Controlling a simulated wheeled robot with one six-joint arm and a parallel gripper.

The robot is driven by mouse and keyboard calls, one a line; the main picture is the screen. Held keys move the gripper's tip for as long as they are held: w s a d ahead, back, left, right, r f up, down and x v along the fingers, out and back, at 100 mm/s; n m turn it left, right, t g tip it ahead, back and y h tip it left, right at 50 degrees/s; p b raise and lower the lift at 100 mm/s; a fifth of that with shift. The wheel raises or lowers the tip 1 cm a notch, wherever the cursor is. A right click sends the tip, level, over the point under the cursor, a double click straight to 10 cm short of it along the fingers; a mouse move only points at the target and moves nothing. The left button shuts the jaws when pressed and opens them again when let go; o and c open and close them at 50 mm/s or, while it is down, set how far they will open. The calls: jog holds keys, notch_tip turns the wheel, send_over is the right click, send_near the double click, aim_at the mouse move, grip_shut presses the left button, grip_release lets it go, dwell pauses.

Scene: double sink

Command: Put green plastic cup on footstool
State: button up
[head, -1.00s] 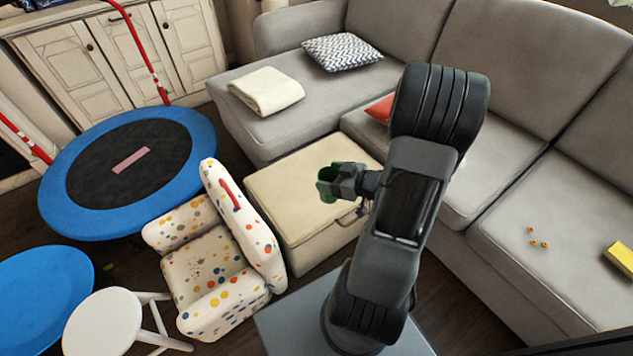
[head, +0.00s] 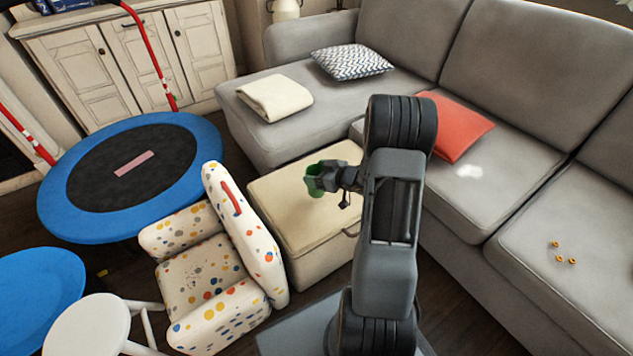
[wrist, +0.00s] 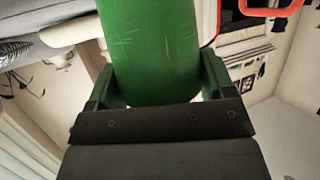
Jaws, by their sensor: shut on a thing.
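The green plastic cup (head: 314,182) is held in my gripper (head: 322,179), which is shut on it. In the wrist view the green cup (wrist: 152,50) fills the upper middle, between the two fingers of my gripper (wrist: 158,80). In the head view the cup appears over the cream box-shaped footstool (head: 280,200). I cannot tell for sure how high the cup is above its top. The footstool's top looks bare, and my arm hides part of its right side.
A spotted child's armchair (head: 212,265) stands close left of the footstool. The grey sofa (head: 500,150) runs behind and right, with a red cushion (head: 455,127) on it. A blue-rimmed trampoline (head: 60,215) and a white stool (head: 85,325) are at left.

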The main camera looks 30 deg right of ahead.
jog(key=shift+w+f+b, duration=0.2)
jog(key=shift+f+b, duration=0.95)
jog(key=shift+f, duration=0.65)
jog(key=shift+f, duration=0.2)
jog(key=shift+f, duration=0.1)
jog(key=o, duration=0.9)
